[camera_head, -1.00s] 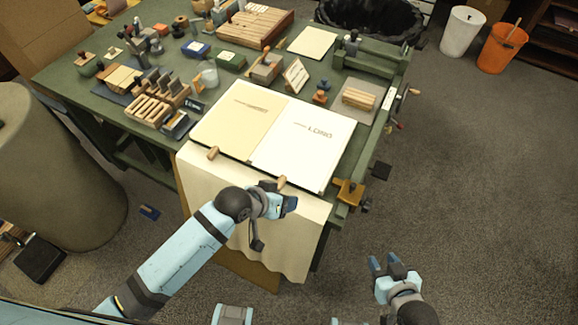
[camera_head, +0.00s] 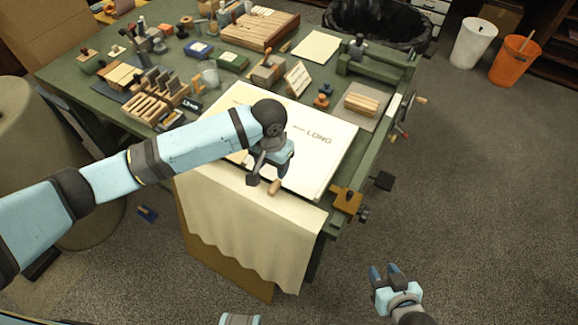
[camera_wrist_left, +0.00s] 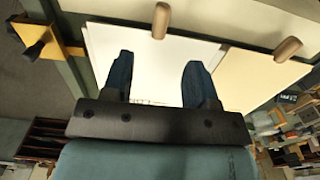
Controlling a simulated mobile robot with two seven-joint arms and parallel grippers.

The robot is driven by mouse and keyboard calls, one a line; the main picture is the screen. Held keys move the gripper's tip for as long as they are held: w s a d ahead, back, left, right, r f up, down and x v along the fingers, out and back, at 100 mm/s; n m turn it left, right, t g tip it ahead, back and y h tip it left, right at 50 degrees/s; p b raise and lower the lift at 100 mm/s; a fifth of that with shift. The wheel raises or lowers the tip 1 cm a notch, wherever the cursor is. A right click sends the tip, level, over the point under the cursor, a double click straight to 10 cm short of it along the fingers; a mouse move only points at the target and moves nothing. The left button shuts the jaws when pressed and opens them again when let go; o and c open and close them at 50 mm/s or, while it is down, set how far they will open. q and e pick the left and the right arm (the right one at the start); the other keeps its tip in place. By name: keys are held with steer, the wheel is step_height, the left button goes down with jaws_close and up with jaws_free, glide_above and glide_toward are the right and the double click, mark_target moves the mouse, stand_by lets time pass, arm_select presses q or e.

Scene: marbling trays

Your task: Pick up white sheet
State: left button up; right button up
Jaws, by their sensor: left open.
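The white sheet (camera_head: 325,150) with "LONG" printed on it lies flat on the right half of the front of the green table. A cream sheet (camera_head: 236,98) lies beside it on the left, partly hidden by my left arm. My left gripper (camera_head: 284,152) is above the white sheet near its front left part. In the left wrist view its open, empty fingers (camera_wrist_left: 157,70) point over the white sheet (camera_wrist_left: 150,75), with the cream sheet (camera_wrist_left: 262,75) to the right. I cannot tell whether the fingertips touch. My right gripper (camera_head: 385,270) is open and empty over the floor.
Wooden handles stand at the front edge; one (camera_head: 275,187) is just below my left gripper. A cream cloth (camera_head: 250,225) hangs off the front. A wooden clamp (camera_head: 347,200) is at the front right corner. Blocks, a propped card (camera_head: 298,78) and a press (camera_head: 378,60) stand behind the sheets.

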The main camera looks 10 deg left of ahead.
arm_select(q)
glide_above(272, 189)
steer(key=f, duration=0.3)
steer(key=w+f, duration=0.1)
steer(key=shift+d+f, duration=0.2)
steer(key=shift+f, duration=0.15)
steer(key=shift+s+a+f, duration=0.1)
steer(key=shift+s+f, duration=0.05)
steer(key=shift+f, duration=0.75)
steer(key=shift+s+a+f, duration=0.1)
steer(key=shift+s+f, duration=0.05)
steer(key=shift+f, duration=0.7)
steer(key=shift+s+a+f, duration=0.1)
steer(key=shift+s+f, duration=0.05)
steer(key=shift+f, duration=0.75)
jaws_close()
steer(key=shift+r, duration=0.1)
